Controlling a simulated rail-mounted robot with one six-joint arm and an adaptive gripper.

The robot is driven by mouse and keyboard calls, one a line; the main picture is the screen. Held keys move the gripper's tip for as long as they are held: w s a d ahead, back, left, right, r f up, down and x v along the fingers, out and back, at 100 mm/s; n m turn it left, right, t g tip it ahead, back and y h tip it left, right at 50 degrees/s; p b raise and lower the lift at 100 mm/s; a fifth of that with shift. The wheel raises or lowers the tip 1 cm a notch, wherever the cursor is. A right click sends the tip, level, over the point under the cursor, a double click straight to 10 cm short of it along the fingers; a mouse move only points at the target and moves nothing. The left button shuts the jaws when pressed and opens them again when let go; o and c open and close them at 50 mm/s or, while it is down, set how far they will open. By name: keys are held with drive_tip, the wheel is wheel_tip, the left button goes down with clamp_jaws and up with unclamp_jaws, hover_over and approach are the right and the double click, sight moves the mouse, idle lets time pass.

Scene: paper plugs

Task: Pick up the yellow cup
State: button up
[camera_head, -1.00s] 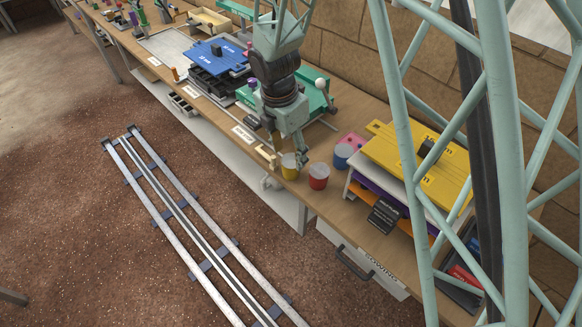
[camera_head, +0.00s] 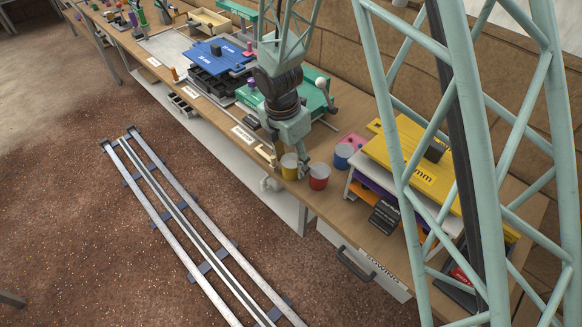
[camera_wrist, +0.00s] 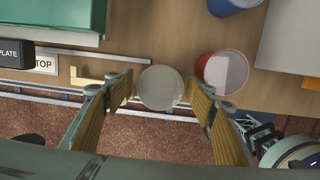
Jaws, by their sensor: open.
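The yellow cup (camera_head: 288,167) stands upright on the bench near its front edge. In the wrist view its pale, round mouth (camera_wrist: 160,88) shows between the two fingers, seen from above. My gripper (camera_wrist: 160,98) is open, with one finger to each side of the cup and visible gaps. In the head view my gripper (camera_head: 303,170) points down at the cup's right side and partly hides it. How far the fingertips reach below the rim I cannot tell.
A red cup (camera_head: 319,178) stands close to the right, just beyond the right finger. A blue cup (camera_head: 343,156) stands behind it. A small wooden piece (camera_head: 265,154) lies to the left. The yellow-topped stack (camera_head: 450,165) is farther right.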

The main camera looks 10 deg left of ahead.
sight(292, 160)
drive_tip(key=shift+c, duration=0.9)
drive_tip(key=c, duration=0.8)
drive_tip(key=shift+r, duration=0.15)
drive_tip(key=shift+r+p, duration=0.35)
drive_tip(key=shift+r, duration=0.5)
wheel_tip(292, 160, up, 2)
drive_tip(key=shift+p, duration=0.3)
drive_tip(key=s+a, duration=0.1)
drive_tip(key=s, duration=0.4)
drive_tip(key=s+a, duration=0.2)
drive_tip(key=s, duration=0.3)
drive_tip(key=s+a+r, duration=0.1)
drive_tip(key=s+a, duration=0.1)
drive_tip(key=s, duration=0.3)
drive_tip(key=shift+s, duration=0.1)
